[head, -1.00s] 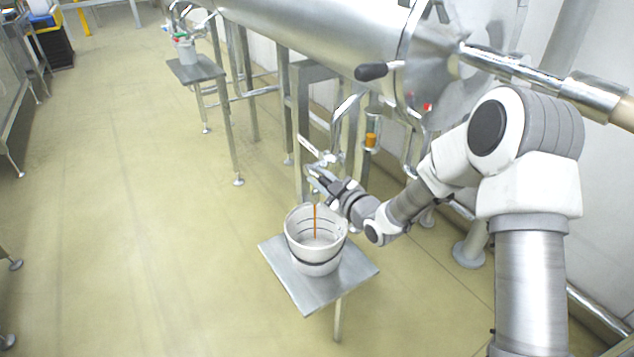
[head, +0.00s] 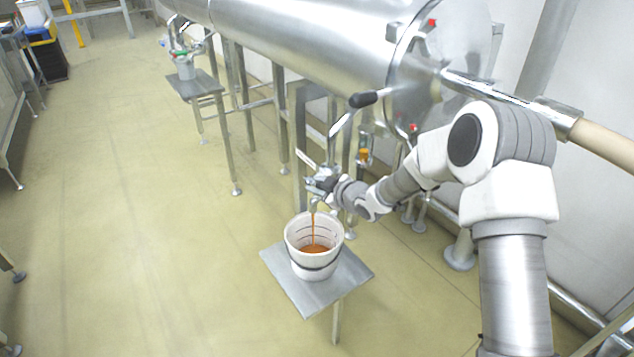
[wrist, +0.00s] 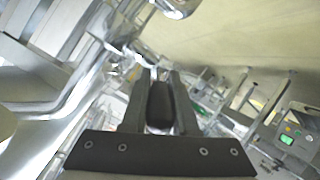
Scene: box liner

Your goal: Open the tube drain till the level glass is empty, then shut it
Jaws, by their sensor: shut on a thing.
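My gripper (head: 322,184) is at the tube drain (head: 313,196), above the bucket. In the wrist view my gripper (wrist: 157,90) has its fingers closed around a dark handle (wrist: 160,106). Orange-brown liquid runs from the drain in a thin stream into the white bucket (head: 299,237), where a pool of it covers the bottom. The level glass (head: 364,144) stands behind my wrist, with orange liquid showing in its lower part.
The bucket stands on a small metal table (head: 346,279). A large steel vessel (head: 310,35) with a black-knobbed lever (head: 363,99) is above. A second small table (head: 195,84) with a container is farther back.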

